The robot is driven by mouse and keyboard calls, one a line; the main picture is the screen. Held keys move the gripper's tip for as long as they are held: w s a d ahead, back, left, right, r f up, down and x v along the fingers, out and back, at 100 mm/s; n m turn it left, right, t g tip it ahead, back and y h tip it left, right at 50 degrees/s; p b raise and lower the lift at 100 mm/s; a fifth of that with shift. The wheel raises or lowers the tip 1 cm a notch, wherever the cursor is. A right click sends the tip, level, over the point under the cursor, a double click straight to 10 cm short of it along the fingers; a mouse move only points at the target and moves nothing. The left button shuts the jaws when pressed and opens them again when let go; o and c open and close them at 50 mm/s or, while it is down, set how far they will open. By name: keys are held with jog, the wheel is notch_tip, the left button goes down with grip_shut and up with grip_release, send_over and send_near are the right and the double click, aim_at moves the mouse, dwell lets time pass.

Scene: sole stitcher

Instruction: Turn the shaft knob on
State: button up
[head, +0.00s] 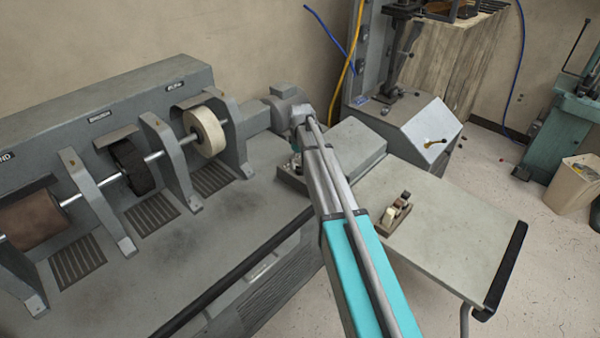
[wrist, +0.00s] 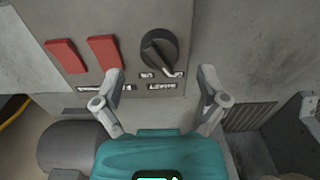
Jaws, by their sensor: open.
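The shaft knob (wrist: 158,46) is a round dark knob on a grey panel (wrist: 118,20) in the wrist view. Its raised grip lies slanted, with the lower end toward the lower right. Small labels (wrist: 160,86) sit below it, too small to read surely. My gripper (wrist: 161,76) is open and empty, with one finger low to each side of the knob, and no clear contact shows. In the head view my arm reaches over the machine bench, and the knob is hidden there.
Two red switches (wrist: 86,53) sit left of the knob on the same panel. The grey machine (head: 110,100) carries a shaft with a brown roller (head: 35,220), a black brush (head: 128,165) and a pale wheel (head: 205,132). A side table (head: 445,225) holds a small block (head: 397,211).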

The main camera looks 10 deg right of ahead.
aim_at(300, 169)
jog(key=shift+f+b, duration=1.2)
jog(key=shift+f, duration=0.3)
jog(key=shift+c, duration=0.2)
jog(key=c, duration=1.1)
